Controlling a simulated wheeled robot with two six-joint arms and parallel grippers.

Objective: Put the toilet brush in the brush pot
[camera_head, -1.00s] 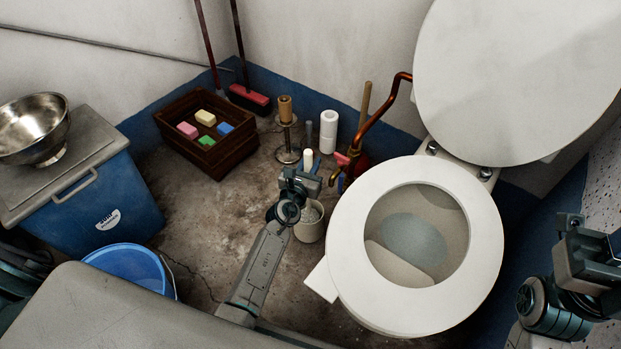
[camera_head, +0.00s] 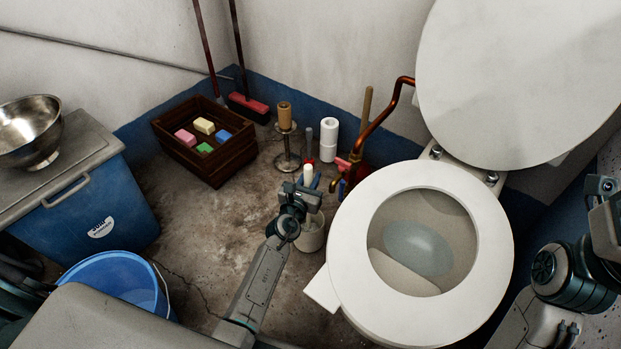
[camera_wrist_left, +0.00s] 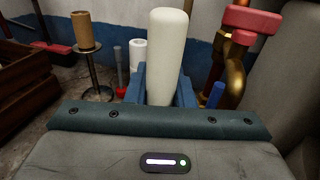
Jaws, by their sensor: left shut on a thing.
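My left gripper (camera_head: 309,186) is shut on the white handle of the toilet brush (camera_head: 308,173), which stands roughly upright. In the left wrist view the brush handle (camera_wrist_left: 168,55) rises between the blue fingers (camera_wrist_left: 160,84). The pale brush pot (camera_head: 312,240) stands on the floor just below the gripper, left of the toilet. The gripper and wrist cover part of its mouth. The brush head is hidden, so I cannot tell whether it is inside the pot. My right gripper (camera_head: 606,215) is partly in view at the right edge; its fingertips do not show clearly.
The toilet (camera_head: 345,240) with raised lid is close on the right. A wooden crate (camera_head: 222,174) and blue bucket (camera_head: 120,262) are left. Floor between is clear.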

